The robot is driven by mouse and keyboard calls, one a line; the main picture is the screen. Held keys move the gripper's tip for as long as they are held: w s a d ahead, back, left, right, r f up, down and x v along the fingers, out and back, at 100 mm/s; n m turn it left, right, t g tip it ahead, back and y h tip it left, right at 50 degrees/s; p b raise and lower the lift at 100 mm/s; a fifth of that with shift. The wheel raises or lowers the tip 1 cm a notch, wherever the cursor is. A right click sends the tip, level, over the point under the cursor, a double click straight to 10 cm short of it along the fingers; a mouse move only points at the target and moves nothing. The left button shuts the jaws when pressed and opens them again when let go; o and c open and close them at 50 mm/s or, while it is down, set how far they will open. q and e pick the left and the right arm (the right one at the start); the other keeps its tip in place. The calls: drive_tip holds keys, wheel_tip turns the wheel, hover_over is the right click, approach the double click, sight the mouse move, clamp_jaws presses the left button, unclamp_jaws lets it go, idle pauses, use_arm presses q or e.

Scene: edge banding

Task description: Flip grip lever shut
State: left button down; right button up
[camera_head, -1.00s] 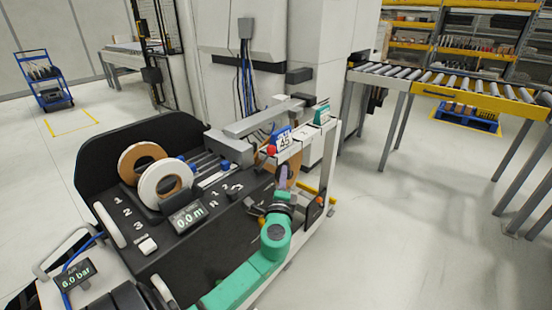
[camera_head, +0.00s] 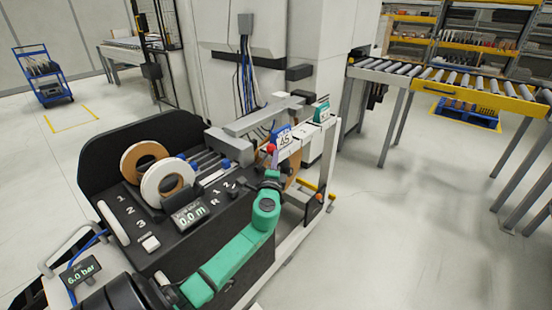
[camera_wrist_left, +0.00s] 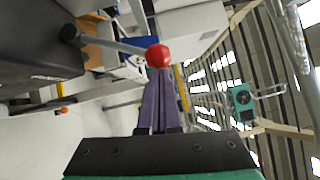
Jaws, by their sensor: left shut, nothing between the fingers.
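The grip lever is a thin grey rod with a red ball knob (camera_head: 271,149) at the machine's right end. In the left wrist view, the red knob (camera_wrist_left: 158,56) is right at the fingertips, and the rod runs left to a dark pivot (camera_wrist_left: 72,34). My left gripper (camera_wrist_left: 160,76) has purple fingers that are shut together and empty. The knob appears just beyond the tips; I cannot tell whether they touch. In the head view, the green wrist hides most of the gripper, just below the knob. My right gripper is out of view.
A blue "45" sign (camera_head: 284,141) stands beside the knob. A roller conveyor (camera_head: 445,80) is at the back right. The floor right of the machine is clear.

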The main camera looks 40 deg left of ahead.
use_arm(q)
drive_tip(key=a+r+n+g+h+p, duration=0.2)
drive_tip(key=a+n+p, duration=0.3)
drive_tip(key=a+p, duration=0.8)
drive_tip(key=shift+s+a+r+n+g+h, duration=0.25)
drive_tip(key=shift+a+r+n+g+h, duration=0.2)
drive_tip(key=shift+r, duration=0.4)
drive_tip(key=shift+a, duration=0.1)
drive_tip(key=shift+r, duration=0.1)
